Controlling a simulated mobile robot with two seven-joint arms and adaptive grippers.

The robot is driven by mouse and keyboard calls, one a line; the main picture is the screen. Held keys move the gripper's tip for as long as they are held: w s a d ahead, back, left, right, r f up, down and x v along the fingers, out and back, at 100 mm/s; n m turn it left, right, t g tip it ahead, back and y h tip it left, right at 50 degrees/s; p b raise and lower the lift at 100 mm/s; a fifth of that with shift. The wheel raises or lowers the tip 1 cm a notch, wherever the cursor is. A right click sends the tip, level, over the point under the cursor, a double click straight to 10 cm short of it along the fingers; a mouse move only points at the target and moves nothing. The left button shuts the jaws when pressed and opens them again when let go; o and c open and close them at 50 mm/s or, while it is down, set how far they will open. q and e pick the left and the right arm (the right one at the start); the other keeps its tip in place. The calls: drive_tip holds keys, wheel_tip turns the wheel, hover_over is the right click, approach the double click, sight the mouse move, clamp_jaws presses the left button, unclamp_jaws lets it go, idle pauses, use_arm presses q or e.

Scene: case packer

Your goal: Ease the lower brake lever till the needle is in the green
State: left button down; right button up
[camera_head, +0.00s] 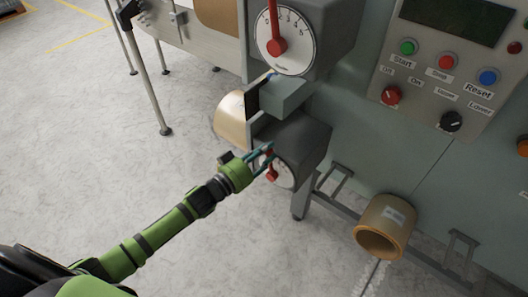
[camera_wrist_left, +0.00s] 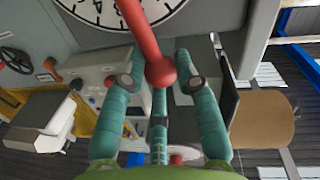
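The lower brake lever (camera_head: 271,173) is red with a round knob and stands before a white dial (camera_head: 284,174) on the lower grey housing. My left gripper (camera_head: 262,158) reaches it from the left. In the left wrist view the red lever (camera_wrist_left: 146,35) runs down to its knob between the teal fingers of my gripper (camera_wrist_left: 161,55). The fingers stand apart on both sides of the knob; a firm grip does not show. Part of the dial (camera_wrist_left: 180,12) shows behind, but its needle and any green zone cannot be made out. My right gripper is out of view.
An upper red lever (camera_head: 274,30) and larger dial (camera_head: 296,55) sit above. A tan roll (camera_head: 232,115) is left of the lower housing. A control panel (camera_head: 450,65) with buttons is at right. A cardboard-coloured tube (camera_head: 385,226) sticks out below.

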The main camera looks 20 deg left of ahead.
use_arm(q)
drive_tip(key=shift+w+a+f+n, duration=0.2)
drive_tip(key=shift+w+a+n, duration=0.05)
drive_tip(key=shift+a+n, duration=0.45)
drive_tip(key=c, duration=0.9)
unclamp_jaws()
drive_tip(key=shift+c, duration=0.2)
drive_tip(key=v, duration=1.2)
drive_tip(key=shift+f, duration=0.1)
